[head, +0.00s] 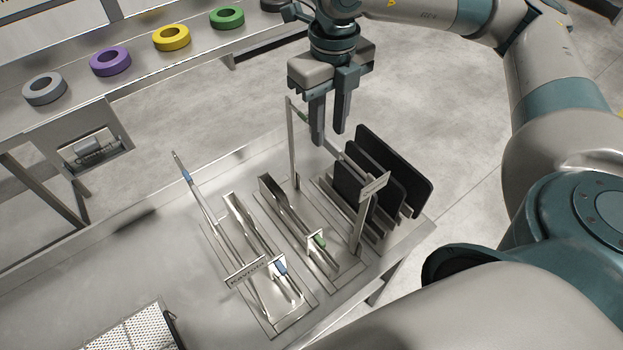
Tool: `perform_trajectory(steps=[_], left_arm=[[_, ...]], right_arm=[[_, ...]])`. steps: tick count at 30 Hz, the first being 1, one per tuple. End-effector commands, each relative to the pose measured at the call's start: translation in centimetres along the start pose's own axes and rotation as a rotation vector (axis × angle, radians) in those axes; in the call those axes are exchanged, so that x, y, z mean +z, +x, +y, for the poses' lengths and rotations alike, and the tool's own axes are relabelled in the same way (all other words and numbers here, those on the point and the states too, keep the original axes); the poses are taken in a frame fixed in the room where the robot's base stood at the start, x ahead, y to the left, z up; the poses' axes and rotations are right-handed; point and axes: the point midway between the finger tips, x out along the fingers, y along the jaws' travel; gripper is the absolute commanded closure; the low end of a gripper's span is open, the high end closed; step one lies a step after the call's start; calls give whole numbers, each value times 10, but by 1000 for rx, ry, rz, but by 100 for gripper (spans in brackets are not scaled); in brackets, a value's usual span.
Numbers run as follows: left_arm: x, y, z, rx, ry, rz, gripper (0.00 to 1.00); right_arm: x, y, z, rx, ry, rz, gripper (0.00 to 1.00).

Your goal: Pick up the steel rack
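Low steel racks stand side by side on a steel table. The left rack frame (262,300) has upright plates, a tall bar with a blue mark and a small label plate. The one beside it (322,262) has similar plates and a green mark. At the right end, several dark flat panels (405,165) stand upright in a slotted rack. I cannot tell which of these the task means. My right gripper (328,137) points down over the table's far side, near a tall steel post (293,150). Its fingers are apart with nothing between them. My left gripper is not in view.
A perforated metal tray (130,332) lies at the bottom left. A steel counter with coloured rings, including a yellow ring (171,38) and a purple ring (110,61), stands at the upper left, with open floor between.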

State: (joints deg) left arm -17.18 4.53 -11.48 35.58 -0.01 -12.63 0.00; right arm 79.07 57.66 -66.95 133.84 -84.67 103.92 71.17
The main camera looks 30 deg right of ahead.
Motion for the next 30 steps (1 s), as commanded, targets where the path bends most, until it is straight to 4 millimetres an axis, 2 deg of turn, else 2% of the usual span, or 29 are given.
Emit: perform_trajectory(steps=[9,14,21,25,30], left_arm=[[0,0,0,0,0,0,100],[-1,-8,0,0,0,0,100],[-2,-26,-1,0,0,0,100],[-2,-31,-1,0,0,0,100],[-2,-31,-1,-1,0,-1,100]], right_arm=[[0,1,0,0,0,1,71],[2,6,1,-1,1,4,71],[9,31,3,-1,0,5,71],[9,46,3,-1,0,3,71],[10,53,3,0,0,1,71]])
